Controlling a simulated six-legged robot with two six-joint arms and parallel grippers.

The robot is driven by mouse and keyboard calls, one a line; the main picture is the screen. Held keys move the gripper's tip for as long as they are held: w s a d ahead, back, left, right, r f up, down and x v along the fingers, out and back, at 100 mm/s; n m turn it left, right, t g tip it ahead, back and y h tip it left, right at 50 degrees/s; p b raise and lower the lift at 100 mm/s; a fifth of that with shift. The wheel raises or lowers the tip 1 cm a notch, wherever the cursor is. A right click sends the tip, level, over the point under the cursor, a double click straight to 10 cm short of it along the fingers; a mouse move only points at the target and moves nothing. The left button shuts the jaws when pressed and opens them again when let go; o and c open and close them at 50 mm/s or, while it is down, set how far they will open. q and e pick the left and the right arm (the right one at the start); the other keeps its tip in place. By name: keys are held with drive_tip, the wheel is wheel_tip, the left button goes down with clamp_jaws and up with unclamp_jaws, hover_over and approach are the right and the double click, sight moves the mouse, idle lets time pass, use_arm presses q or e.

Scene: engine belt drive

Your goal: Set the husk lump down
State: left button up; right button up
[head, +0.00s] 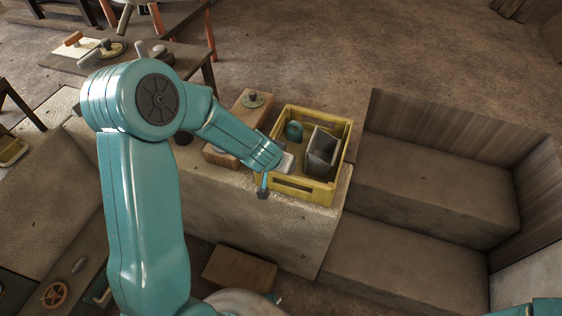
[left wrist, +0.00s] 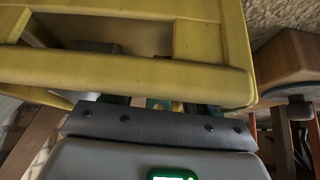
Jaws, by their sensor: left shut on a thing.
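My left gripper (head: 280,170) is at the left side of a yellow crate (head: 305,193), close against its rim in the head view. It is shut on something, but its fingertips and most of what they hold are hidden. In the left wrist view, a small tan and yellowish patch (left wrist: 158,103) shows between the fingers, just below the crate's rim (left wrist: 120,75). I cannot tell for sure that it is the husk lump. My right gripper is not in view.
The crate stands on a pale stone ledge (head: 290,235) and holds a grey open bin (head: 321,152) and a teal rounded object (head: 294,131). A wooden block (head: 244,110) with a knob lies left of it. Bare stone steps (head: 420,190) are at the right.

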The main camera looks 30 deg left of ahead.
use_arm(q)
drive_tip(key=shift+s+f, duration=0.1)
drive_tip(key=shift+f, duration=0.05)
drive_tip(key=o, duration=0.7)
drive_tip(key=shift+f, duration=0.1)
drive_tip(key=shift+o, duration=0.2)
drive_tip(key=p+v, duration=0.7)
drive_tip(key=v, duration=0.6)
drive_tip(key=shift+w+r, duration=0.3)
drive_tip(key=shift+w, duration=0.1)
